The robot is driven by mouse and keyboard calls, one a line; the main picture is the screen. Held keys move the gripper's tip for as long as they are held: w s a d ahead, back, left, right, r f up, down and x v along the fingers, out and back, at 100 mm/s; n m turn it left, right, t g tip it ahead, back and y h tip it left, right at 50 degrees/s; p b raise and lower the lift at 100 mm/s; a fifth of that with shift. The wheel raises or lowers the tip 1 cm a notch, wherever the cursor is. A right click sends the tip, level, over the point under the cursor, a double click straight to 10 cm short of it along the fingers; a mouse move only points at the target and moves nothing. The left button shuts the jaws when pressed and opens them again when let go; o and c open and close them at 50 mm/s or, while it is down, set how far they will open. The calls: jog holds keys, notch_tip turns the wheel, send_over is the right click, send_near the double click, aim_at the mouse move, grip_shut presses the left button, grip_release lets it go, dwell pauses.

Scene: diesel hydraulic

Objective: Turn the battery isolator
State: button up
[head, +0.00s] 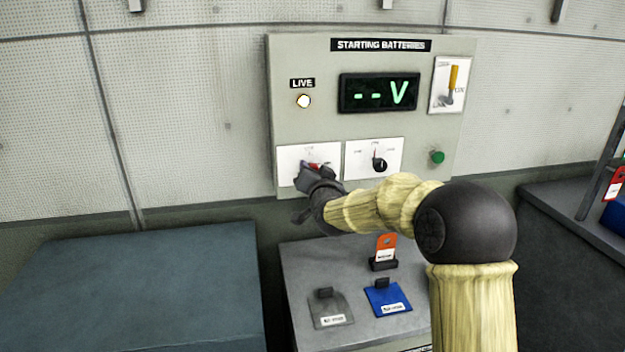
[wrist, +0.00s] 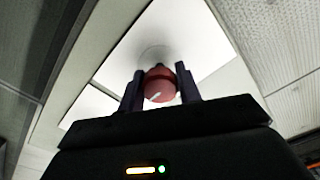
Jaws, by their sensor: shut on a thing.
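The battery isolator is a red rotary knob (head: 313,166) on a white plate (head: 291,153) at the lower left of the starting batteries panel (head: 300,58). In the wrist view the red knob (wrist: 160,86) has a white pointer mark and sits between the two dark fingers. My gripper (wrist: 160,90) is shut on the knob, one finger on each side. In the head view my gripper (head: 312,178) covers most of the plate's lower part, so its markings are largely hidden. The display (head: 379,92) reads "-- V". The LIVE lamp (head: 304,101) looks bright white.
Right of the isolator is a black selector knob (head: 379,164) on a white plate. A green button (head: 437,157) and a yellow-handled switch (head: 453,78) are further right. Below stands a grey cabinet (head: 300,260) with grey, blue and orange tags. A blue-grey box top (head: 130,290) lies left.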

jog(key=shift+m, duration=0.4)
jog(key=o, duration=1)
jog(key=shift+s+d, duration=0.1)
jog(key=b+v, duration=0.2)
jog(key=v, duration=1.5)
jog(key=shift+b, duration=0.3)
jog(key=shift+s, duration=0.1)
